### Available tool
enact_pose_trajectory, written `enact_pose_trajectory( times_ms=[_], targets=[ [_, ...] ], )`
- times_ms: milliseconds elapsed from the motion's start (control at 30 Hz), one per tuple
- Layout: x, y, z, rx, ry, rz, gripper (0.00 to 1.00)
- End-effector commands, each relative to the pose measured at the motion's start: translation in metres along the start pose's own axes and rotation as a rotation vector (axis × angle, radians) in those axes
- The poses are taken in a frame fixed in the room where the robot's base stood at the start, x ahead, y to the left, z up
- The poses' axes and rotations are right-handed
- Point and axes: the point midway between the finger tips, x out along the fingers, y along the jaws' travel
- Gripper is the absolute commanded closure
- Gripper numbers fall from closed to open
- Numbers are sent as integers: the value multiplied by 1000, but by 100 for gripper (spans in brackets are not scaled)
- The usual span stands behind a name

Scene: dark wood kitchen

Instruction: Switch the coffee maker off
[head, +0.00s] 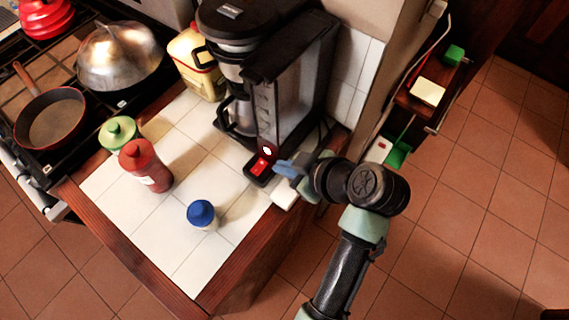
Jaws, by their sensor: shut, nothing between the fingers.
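The black coffee maker (290,100) stands at the back right of the white tiled counter. Its glass carafe (238,117) sits in its left side. A red switch (260,165) is at the foot of its front, with a small white dot of light just above it. My gripper (277,168) is shut and empty, its bluish fingertips just right of the red switch. I cannot tell whether the fingertips touch the switch. My arm comes in from the lower right, and my wrist hides the counter corner behind it.
A red bottle (146,168), a green-capped bottle (119,133) and a blue-capped jar (201,214) stand on the counter (150,235). A yellow container (193,62) is behind. The stove with a pan (50,118) is left. A wall edge rises behind my wrist.

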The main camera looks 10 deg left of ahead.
Motion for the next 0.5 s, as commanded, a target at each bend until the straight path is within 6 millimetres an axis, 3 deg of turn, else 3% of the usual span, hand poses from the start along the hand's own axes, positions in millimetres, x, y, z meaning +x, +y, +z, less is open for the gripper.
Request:
enact_pose_trajectory(
  times_ms=[500],
  targets=[
    [5, 14, -7, -4, 3, 4, 100]
  ],
)
